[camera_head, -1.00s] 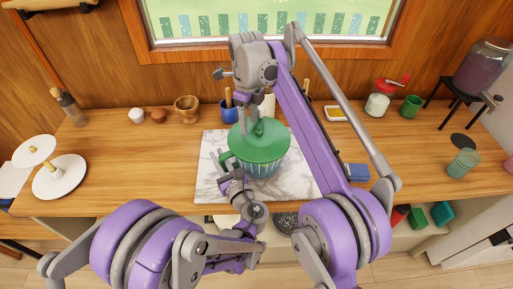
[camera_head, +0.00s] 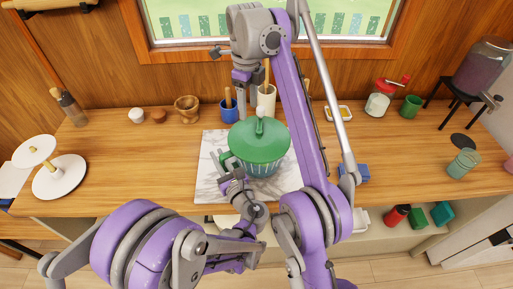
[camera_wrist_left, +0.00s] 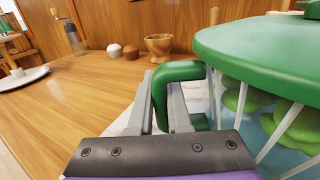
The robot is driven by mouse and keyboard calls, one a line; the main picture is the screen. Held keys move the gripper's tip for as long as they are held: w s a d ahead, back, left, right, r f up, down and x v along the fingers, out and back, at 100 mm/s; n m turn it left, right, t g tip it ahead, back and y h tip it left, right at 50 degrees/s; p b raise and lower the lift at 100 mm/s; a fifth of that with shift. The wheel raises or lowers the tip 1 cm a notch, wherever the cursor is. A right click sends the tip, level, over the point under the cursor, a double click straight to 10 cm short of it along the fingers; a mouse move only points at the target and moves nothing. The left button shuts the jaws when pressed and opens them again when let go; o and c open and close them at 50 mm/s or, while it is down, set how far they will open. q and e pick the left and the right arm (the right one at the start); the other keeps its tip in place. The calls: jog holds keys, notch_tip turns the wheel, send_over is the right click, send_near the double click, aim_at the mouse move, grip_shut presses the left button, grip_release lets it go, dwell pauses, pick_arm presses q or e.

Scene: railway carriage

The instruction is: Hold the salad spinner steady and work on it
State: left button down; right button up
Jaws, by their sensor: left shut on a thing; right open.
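The salad spinner (camera_head: 260,170) stands upright on a white marble board (camera_head: 207,168). It has a clear ribbed bowl, a green lid (camera_head: 270,147) with a knob on top, and a green side handle (camera_wrist_left: 180,72). Through the bowl in the left wrist view, pale green contents show. My left gripper (camera_wrist_left: 162,108) is shut on the handle, one finger on each side of it. In the head view this left gripper (camera_head: 224,176) is at the spinner's lower left. My right gripper (camera_head: 243,118) is open and empty, pointing down above the lid's back left, apart from it.
A blue pot (camera_head: 229,114) and a cream utensil holder (camera_head: 266,100) stand close behind the spinner. A blue block (camera_head: 360,173) lies right of the board. A white tiered stand (camera_head: 60,178) is at far left. The counter left of the board is clear.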

dwell(0.4)
pick_arm(q)
jog(key=c, duration=0.8)
grip_release()
